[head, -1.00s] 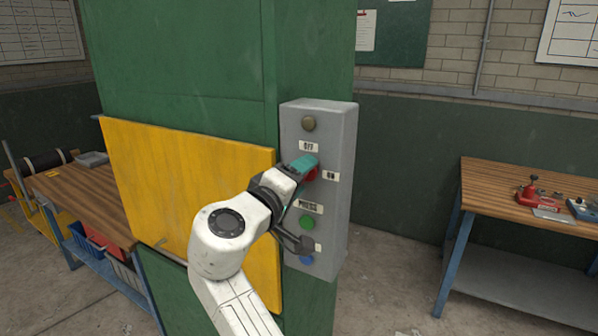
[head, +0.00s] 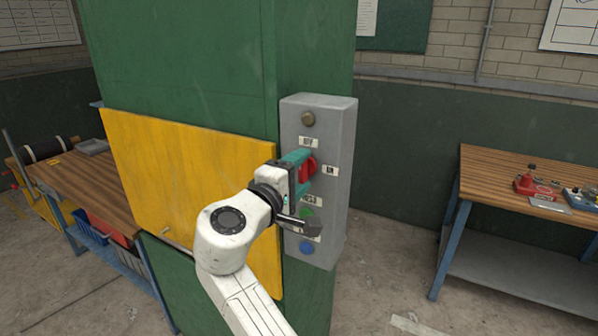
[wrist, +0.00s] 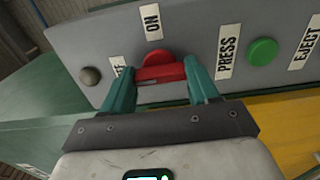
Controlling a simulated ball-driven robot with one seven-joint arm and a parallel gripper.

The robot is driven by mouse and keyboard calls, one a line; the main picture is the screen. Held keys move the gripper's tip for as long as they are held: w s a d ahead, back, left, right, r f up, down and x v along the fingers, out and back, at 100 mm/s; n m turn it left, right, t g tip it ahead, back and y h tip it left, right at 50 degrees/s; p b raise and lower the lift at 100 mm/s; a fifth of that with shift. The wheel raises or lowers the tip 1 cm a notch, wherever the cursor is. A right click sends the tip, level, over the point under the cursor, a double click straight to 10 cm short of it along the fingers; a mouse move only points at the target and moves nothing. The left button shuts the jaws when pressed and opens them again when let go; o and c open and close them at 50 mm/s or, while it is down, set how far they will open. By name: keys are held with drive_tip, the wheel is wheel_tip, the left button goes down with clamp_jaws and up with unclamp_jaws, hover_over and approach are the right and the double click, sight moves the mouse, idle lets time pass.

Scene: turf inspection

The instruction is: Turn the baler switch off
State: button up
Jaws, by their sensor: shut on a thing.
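The red baler switch (head: 309,167) is a knob on the grey control box (head: 338,140), beside the ON label (head: 330,169) and below the OFF label (head: 307,142). My gripper (head: 302,172) is at the knob, with its teal fingers reaching in from the left. In the wrist view, my gripper (wrist: 160,76) has one finger on each side of the red switch (wrist: 161,68) and is shut on it. The ON label (wrist: 152,21) shows above it; the left finger partly covers the OFF label (wrist: 118,70). I cannot tell which label the knob points to.
A dark round button (head: 307,118) is above the switch. A green button (head: 306,213), partly hidden by my gripper, and a blue button (head: 306,248) are below. A yellow panel (head: 190,180) stands close left. A workbench (head: 515,185) is at right, with bare floor between.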

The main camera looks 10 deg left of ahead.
drive_tip(key=shift+a+f, duration=0.1)
drive_tip(key=o, duration=1.1)
drive_tip(key=shift+c, duration=0.2)
drive_tip(key=shift+s, duration=0.1)
drive_tip(key=b+v, duration=0.3)
drive_tip(key=v, duration=0.7)
drive_tip(key=shift+s, duration=0.3)
drive_tip(key=shift+a, duration=0.15)
